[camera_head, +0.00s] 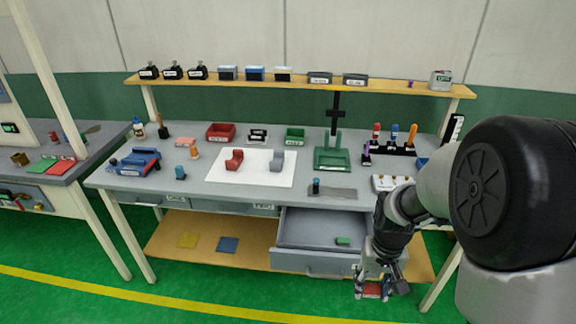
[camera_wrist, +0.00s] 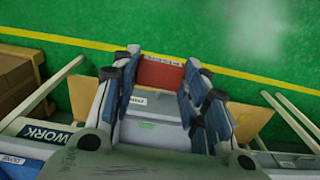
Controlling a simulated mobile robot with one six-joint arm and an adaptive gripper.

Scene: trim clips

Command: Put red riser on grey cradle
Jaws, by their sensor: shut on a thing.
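The red riser (camera_head: 371,290) is a small red block between the fingertips of my gripper (camera_head: 376,284), low at the right in front of the bench. In the wrist view the red riser (camera_wrist: 160,75) spans the gap between the fingertips of my gripper (camera_wrist: 162,80), which is shut on it. The grey cradle (camera_head: 277,161) sits on a white mat (camera_head: 256,176) on the bench, far up and left of my gripper. Its seat looks empty. A similar red cradle (camera_head: 234,160) stands left of it on the mat.
An open drawer (camera_head: 312,262) juts from the bench beside my gripper, with a green block (camera_head: 343,240) inside. A green stand (camera_head: 331,158) with a black post rises right of the mat. A dark tool (camera_head: 332,191) lies near the bench's front edge.

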